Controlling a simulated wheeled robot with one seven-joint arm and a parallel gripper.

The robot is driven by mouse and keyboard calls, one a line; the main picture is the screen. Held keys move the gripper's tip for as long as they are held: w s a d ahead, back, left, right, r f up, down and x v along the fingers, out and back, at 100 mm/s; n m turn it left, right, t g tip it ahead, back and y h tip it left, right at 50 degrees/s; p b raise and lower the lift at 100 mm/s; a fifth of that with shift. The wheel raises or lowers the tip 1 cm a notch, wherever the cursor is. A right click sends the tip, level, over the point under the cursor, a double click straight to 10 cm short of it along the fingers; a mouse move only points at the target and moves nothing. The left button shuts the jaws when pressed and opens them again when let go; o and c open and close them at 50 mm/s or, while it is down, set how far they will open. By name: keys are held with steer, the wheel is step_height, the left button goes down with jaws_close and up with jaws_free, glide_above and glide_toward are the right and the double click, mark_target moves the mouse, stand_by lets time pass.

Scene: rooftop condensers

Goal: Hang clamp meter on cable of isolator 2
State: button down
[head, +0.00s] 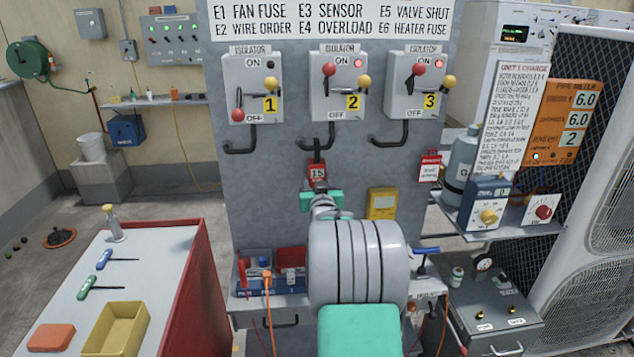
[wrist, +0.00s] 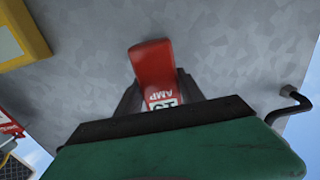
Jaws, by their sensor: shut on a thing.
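The red clamp meter (head: 318,172), its display showing 15, is in my gripper (head: 320,190) in front of the grey panel. In the wrist view its red body and AMP label (wrist: 159,94) show between the dark fingers of my gripper (wrist: 160,98). Isolator 2 (head: 339,85) is the middle box, its red handle up at ON. Its black cable (head: 306,147) bends out below the box. The meter's dark upper end overlaps this cable in the head view; I cannot tell whether it is around it or only in front.
Isolator 1 (head: 252,88) and isolator 3 (head: 416,85) flank it, each with a similar cable. A yellow box (head: 382,203) is on the panel at lower right, and a red tag (head: 429,167) hangs further right. A red-sided bench (head: 180,250) stands left.

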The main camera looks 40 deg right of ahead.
steer(key=shift+r, duration=0.1)
steer(key=c, duration=0.6)
jaws_free()
steer(key=shift+c, duration=0.2)
